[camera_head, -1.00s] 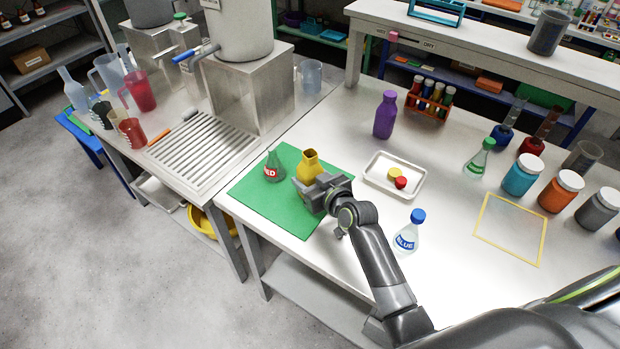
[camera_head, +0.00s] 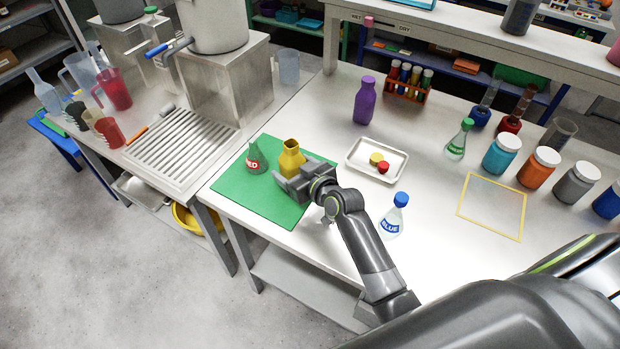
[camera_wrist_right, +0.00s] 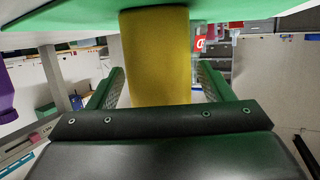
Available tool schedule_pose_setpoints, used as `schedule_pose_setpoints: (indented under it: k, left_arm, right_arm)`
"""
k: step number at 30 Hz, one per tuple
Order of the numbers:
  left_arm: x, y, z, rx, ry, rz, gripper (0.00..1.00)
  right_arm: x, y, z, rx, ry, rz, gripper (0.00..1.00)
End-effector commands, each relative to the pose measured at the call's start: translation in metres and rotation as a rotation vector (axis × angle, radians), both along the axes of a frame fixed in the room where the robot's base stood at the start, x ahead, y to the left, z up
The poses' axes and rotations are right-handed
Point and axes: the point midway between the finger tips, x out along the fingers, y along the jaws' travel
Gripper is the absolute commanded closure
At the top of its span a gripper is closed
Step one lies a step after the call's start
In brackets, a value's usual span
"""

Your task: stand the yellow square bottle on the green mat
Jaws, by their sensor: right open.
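The yellow square bottle (camera_head: 291,157) stands upright on the green mat (camera_head: 240,191), toward its right side. In the right wrist view the yellow bottle (camera_wrist_right: 156,58) fills the space between the fingers, with its base at the mat (camera_wrist_right: 80,24) along the top of that upside-down picture. My right gripper (camera_head: 300,178) is open, with one finger on each side of the bottle's lower part; small gaps show beside it in the wrist view (camera_wrist_right: 161,85). The gripper partly hides the bottle in the head view. My left gripper is not in view.
A flask with a red label (camera_head: 256,160) stands on the mat just left of the bottle. A blue-capped flask (camera_head: 394,216) stands right of my forearm. A white tray (camera_head: 352,160) and a purple bottle (camera_head: 365,101) are farther back. The mat's front part is clear.

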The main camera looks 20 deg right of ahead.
Motion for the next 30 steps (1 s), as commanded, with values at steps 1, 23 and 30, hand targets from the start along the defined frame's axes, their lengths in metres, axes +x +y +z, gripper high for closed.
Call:
schedule_pose_setpoints:
  k: [1, 23, 30]
  left_arm:
    - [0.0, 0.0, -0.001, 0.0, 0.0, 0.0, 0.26]
    - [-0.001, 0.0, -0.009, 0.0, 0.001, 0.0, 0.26]
    - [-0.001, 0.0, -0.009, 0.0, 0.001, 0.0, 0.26]
  right_arm:
    - [-0.007, -0.002, 0.0, -0.001, 0.001, -0.001, 0.26]
    - [-0.102, -0.027, 0.031, -0.001, 0.001, -0.001, 0.26]
    - [-0.104, -0.028, 0.032, -0.001, 0.002, 0.0, 0.26]
